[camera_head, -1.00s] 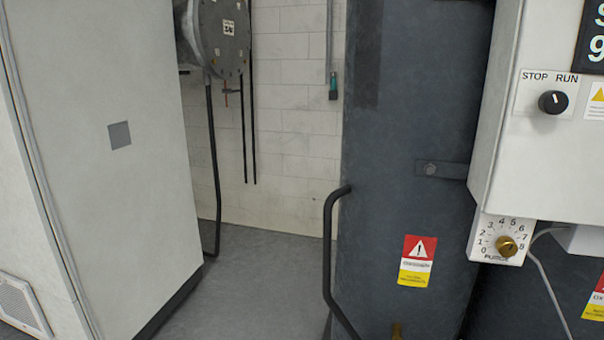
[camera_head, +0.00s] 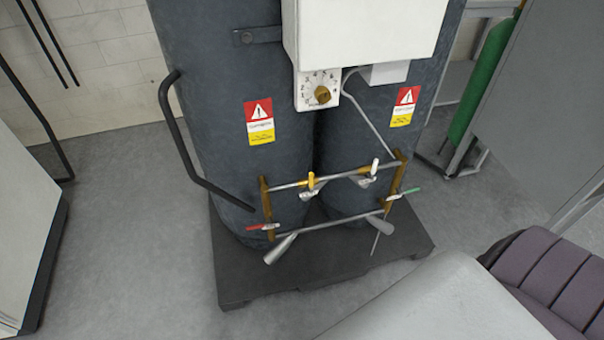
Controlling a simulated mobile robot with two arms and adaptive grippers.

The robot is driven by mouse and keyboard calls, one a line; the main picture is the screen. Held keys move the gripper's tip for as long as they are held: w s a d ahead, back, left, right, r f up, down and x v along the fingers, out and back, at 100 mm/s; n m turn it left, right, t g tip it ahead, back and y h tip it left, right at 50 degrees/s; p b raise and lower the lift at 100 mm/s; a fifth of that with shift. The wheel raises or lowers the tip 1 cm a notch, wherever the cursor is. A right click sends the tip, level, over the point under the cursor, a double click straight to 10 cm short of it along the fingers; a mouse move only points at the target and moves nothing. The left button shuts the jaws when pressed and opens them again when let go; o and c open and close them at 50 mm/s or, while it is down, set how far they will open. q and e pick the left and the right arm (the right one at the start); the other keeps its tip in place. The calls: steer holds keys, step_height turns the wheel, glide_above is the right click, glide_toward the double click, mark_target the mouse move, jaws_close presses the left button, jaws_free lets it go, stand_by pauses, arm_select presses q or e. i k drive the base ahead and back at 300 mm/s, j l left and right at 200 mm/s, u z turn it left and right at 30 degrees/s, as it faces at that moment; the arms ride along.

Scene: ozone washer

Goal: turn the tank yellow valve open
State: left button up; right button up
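The yellow valve (camera_head: 311,180) sits on the upper horizontal pipe in front of the left dark tank (camera_head: 228,170). Its small yellow lever stands roughly upright, with a pale tag hanging below it. A white-handled valve (camera_head: 374,168) is on the same pipe to its right. A red-handled valve (camera_head: 258,227) is low on the left brass upright, and a green-handled valve (camera_head: 408,191) is on the right one. Neither of my grippers shows in the head view, and nothing is seen touching the valves.
The tanks stand on a dark base plate (camera_head: 290,285). A bent black pipe (camera_head: 184,150) juts out left of the left tank. A white box with a dial plate (camera_head: 318,90) hangs above the valves. Grey floor (camera_head: 135,220) is clear at left; a green cylinder (camera_head: 482,85) stands right.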

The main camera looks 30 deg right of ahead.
mark_target(310, 186)
steer(key=i+j+z, duration=0.1)
steer(key=z, duration=0.35)
steer(key=j+z, duration=0.1)
steer(key=z, duration=0.35)
steer(key=i+j+z, duration=0.1)
steer(key=z, duration=0.35)
steer(key=j+z, duration=0.2)
steer(key=z, duration=0.3)
